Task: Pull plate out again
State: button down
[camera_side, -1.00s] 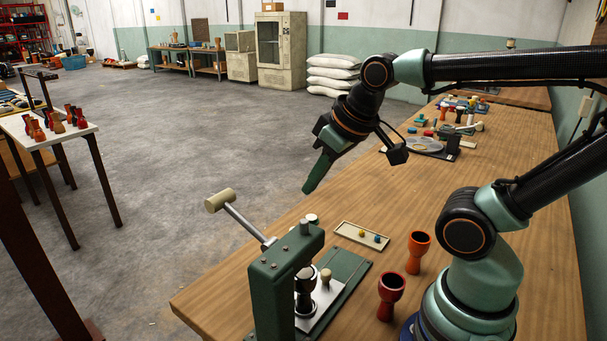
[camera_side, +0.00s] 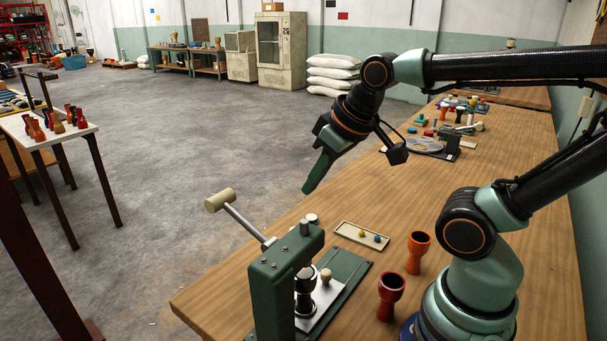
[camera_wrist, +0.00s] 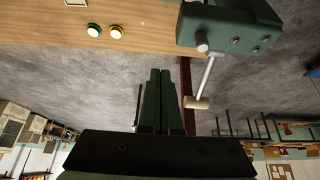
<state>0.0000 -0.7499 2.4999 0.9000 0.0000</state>
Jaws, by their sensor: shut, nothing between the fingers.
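A green press (camera_side: 288,270) stands near the table's front edge in the side view, its lever (camera_side: 240,220) ending in a pale cylindrical handle. A silver plate (camera_side: 322,300) lies at the press's base, carrying a small pale knob (camera_side: 326,276). A dark goblet-shaped part stands under the press head. My gripper (camera_side: 308,188) is shut and empty, held in the air above and behind the press, away from the plate. In the wrist view my gripper (camera_wrist: 159,75) points toward the floor beyond the table edge. The press (camera_wrist: 232,28) and its handle (camera_wrist: 197,102) show there; the plate does not.
An orange goblet drum (camera_side: 418,250) and a red one (camera_side: 390,294) stand right of the press. A shallow tray (camera_side: 361,235) with small balls lies behind it. Two round buttons (camera_wrist: 94,30) (camera_wrist: 117,32) sit near the table edge.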

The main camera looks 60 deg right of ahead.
aim_at(326, 272)
jog(key=c, duration=1.2)
grip_release()
jog(key=o, duration=0.5)
jog(key=shift+r, duration=0.4)
jog(key=shift+o, duration=0.2)
notch_tip(326, 272, up, 4)
jog(key=shift+w+r, duration=0.1)
jog(key=d+f+n+g, duration=0.1)
jog(key=f+n+g, duration=0.1)
jog(key=f, duration=0.7)
jog(key=s+d+f+n+g, duration=0.1)
jog(key=f+n, duration=0.3)
jog(key=f, duration=0.4)
jog(key=d+f+n+g, duration=0.1)
jog(key=f+n+g, duration=0.1)
jog(key=f, duration=0.7)
jog(key=shift+s+f+n+g, duration=0.3)
jog(key=shift+s+f+n, duration=0.05)
jog(key=shift+n, duration=0.15)
grip_shut()
